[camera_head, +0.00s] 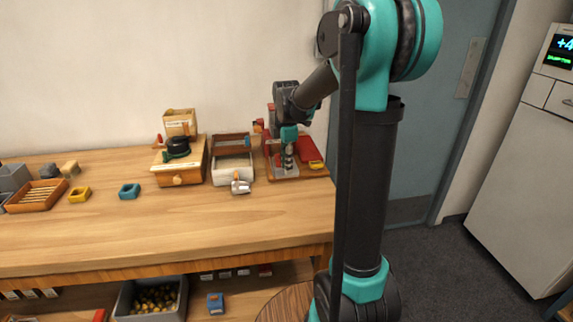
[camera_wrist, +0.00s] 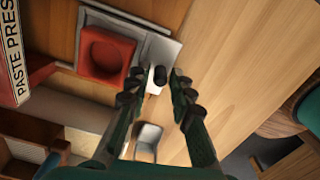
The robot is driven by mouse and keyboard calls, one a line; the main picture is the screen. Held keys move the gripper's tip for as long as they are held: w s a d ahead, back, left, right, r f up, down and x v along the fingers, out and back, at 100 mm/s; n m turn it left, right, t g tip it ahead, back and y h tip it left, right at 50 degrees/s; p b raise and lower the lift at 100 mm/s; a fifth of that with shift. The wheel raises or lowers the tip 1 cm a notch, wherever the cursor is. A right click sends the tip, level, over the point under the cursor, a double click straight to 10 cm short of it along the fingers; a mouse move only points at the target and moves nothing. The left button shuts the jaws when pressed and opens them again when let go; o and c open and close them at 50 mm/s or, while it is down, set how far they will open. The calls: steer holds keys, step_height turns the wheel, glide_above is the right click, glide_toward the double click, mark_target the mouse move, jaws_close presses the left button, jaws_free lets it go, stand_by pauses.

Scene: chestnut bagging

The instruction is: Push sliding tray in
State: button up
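In the wrist view, the sliding tray looks to be the grey plate (camera_wrist: 166,49) carrying a red block (camera_wrist: 104,53) with a round recess. A pale handle with a dark knob (camera_wrist: 158,78) stands at its edge. My gripper (camera_wrist: 154,88) is open, with its fingertips on either side of this handle and apart from each other. I cannot tell whether either finger touches it. The paste press label (camera_wrist: 14,50) shows at the left. In the head view, my gripper (camera_head: 289,158) points down at the press station (camera_head: 318,173), hiding part of it.
A white bin (camera_head: 232,170) with a metal scoop (camera_head: 241,186) stands left of the press; the scoop also shows in the wrist view (camera_wrist: 148,138). Farther left is a wooden drawer box (camera_head: 180,178). The front of the table (camera_head: 200,222) is clear.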

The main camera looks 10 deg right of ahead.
steer(key=shift+c, duration=0.3)
jaws_close()
steer(key=shift+w, duration=0.15)
steer(key=w, duration=0.6)
steer(key=shift+w, duration=0.35)
steer(key=shift+o, duration=0.3)
jaws_free()
